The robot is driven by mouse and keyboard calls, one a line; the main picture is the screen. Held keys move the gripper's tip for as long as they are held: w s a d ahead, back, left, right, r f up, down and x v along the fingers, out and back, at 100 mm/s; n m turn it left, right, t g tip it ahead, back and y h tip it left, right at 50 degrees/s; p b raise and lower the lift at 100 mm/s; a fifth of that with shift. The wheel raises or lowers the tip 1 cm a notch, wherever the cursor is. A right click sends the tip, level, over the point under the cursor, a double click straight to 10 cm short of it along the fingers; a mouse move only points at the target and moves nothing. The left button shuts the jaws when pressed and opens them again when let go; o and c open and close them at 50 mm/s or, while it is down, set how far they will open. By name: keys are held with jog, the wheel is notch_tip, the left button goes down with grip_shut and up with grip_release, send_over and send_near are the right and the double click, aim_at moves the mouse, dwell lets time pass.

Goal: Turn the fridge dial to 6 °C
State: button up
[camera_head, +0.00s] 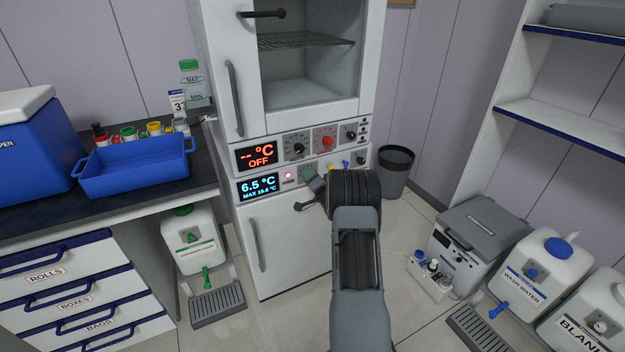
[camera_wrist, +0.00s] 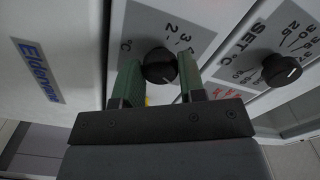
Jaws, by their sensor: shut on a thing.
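The fridge dial (camera_wrist: 159,65) is a round black knob on a grey panel in the wrist view. The digits 2 and 3 show on the scale above it; the rest of the scale and the pointer are hard to make out. My gripper (camera_wrist: 160,80) has its two green fingers on either side of the knob and is shut on it. In the head view my gripper (camera_head: 314,186) reaches the lower control panel, and the dial is mostly hidden behind it. The lower display (camera_head: 259,187) reads 6.5 °C, with MAX 15.6 °C beneath.
A second black dial (camera_wrist: 281,70) marked SET °C sits right of the held one. The upper display (camera_head: 257,155) reads OFF. Above is an open chamber (camera_head: 310,70); below is the white fridge door (camera_head: 290,240). A dark bin (camera_head: 396,172) stands right of the cabinet.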

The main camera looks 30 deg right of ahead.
dwell(0.4)
jog(key=o, duration=0.9)
jog(key=shift+o, duration=0.2)
jog(key=s+a, duration=0.1)
jog(key=s, duration=1.2)
jog(key=shift+s+a, duration=0.35)
jog(key=shift+a, duration=0.05)
